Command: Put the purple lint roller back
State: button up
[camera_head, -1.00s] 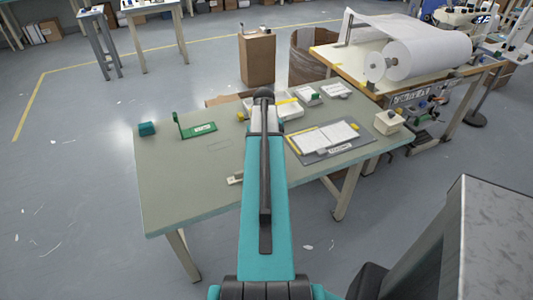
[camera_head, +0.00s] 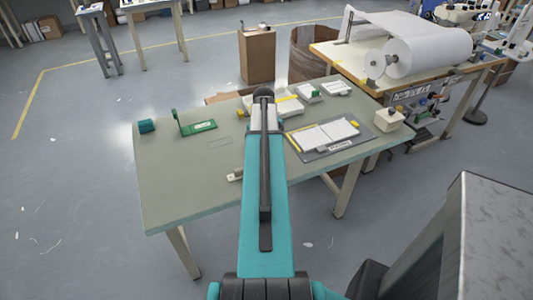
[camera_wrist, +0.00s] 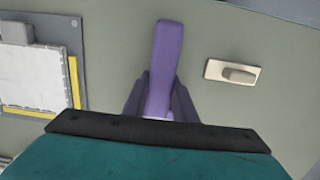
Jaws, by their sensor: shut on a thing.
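The purple lint roller (camera_wrist: 166,55) shows in the wrist view, its purple length pointing up the picture. My gripper (camera_wrist: 160,98) is shut on it, with a dark finger on each side. The roller's lower end is hidden behind the gripper. In the head view my arm hides both the gripper and the roller. A green stand with an upright post (camera_head: 197,128) is on the left part of the table. A faint outlined rectangle (camera_head: 220,142) is marked on the tabletop nearby.
The table's front left is clear.

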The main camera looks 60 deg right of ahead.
jog(key=shift+f, duration=0.1)
jog(key=o, duration=1.2)
jog(key=shift+w+d+r+b, duration=0.15)
jog(key=shift+r+b, duration=0.2)
jog(key=shift+r, duration=1.95)
jog(key=shift+w+d+r+b, duration=0.15)
jog(key=shift+r+b, duration=0.15)
jog(key=shift+r, duration=1.95)
jog(key=shift+w+d+r+b, duration=0.15)
jog(key=shift+r+b, duration=0.2)
jog(key=shift+r, duration=1.95)
jog(key=shift+a, duration=0.1)
